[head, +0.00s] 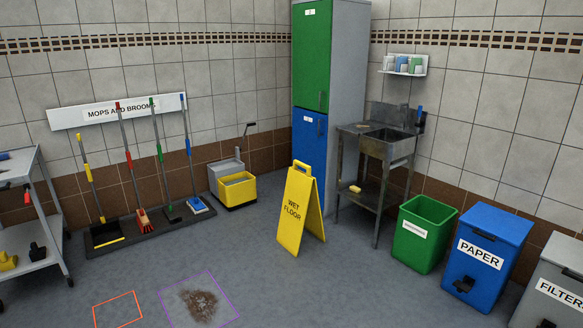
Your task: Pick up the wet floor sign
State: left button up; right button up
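The yellow wet floor sign (297,211) stands upright and unfolded on the grey floor, right of the picture's middle. It has dark "WET FLOOR" lettering on its front panel and a handle opening at its top. It stands in front of the green and blue locker and left of the metal sink stand. Neither of my grippers shows in the head view.
A yellow mop bucket (237,189) stands by the back wall, beside a rack of mops and brooms (150,232). Green (422,236) and blue (484,258) bins stand at the right. A dirt patch (199,305) lies inside a purple floor outline. The floor before the sign is clear.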

aim_at(301, 209)
jog(key=i, duration=2.2)
